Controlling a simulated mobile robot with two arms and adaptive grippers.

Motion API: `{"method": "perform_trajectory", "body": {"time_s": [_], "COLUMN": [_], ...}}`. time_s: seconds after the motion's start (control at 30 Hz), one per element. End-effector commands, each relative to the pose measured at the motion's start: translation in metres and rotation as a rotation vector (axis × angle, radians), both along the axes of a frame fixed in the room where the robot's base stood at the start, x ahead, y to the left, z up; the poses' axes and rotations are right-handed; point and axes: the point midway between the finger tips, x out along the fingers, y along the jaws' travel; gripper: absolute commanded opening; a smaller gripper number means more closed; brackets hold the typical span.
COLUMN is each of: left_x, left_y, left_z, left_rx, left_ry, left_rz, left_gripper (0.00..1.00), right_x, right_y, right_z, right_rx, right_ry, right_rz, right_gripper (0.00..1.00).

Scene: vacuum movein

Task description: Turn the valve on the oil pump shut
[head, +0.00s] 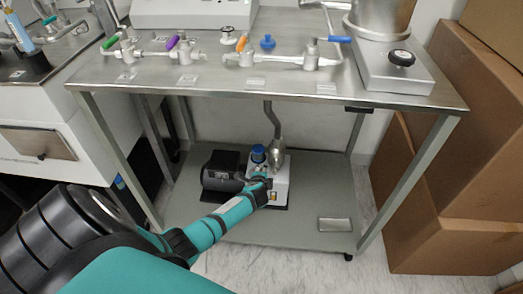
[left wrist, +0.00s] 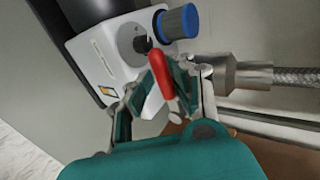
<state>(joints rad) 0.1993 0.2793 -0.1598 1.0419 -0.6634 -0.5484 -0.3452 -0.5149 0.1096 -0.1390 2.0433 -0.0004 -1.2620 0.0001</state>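The oil pump is a white and black unit (head: 223,172) on the lower shelf of the cart. Its white body (left wrist: 102,55) fills the upper left of the left wrist view. The red valve handle (left wrist: 161,74) sticks out from the pump toward my gripper beside a metal fitting. My left gripper (head: 262,180) is at the pump's front. In the left wrist view my left gripper (left wrist: 162,80) has its fingers apart, one on each side of the red handle. I cannot tell whether they touch it. The handle is hidden in the head view. My right gripper is not in view.
A blue-topped cylinder (left wrist: 177,22) and a braided metal hose (left wrist: 297,77) stand close to the handle. The steel tabletop (head: 200,87) with tubing and coloured valves is above. Cardboard boxes (head: 455,120) stand at right. The lower shelf (head: 300,190) is mostly clear right of the pump.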

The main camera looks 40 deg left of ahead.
Motion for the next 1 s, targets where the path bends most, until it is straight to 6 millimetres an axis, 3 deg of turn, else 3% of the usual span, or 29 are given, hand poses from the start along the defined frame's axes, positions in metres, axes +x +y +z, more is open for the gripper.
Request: {"method": "perform_trajectory", "body": {"time_s": [0.13, 0.5, 1.0], "left_x": [0.001, -0.001, -0.056], "left_y": [0.001, 0.000, -0.035], "left_z": [0.001, 0.006, 0.047], "left_rx": [0.000, 0.004, 0.000], "left_ry": [-0.003, -0.008, -0.007], "left_rz": [0.000, 0.000, -0.001], "left_gripper": [0.37, 0.37, 0.37], "right_x": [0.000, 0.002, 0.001], "right_y": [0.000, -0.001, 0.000], "right_z": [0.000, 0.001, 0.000], "right_rx": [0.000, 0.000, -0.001], "right_ry": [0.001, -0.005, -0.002], "right_rz": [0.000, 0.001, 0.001], "right_gripper": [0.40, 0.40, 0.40]}}
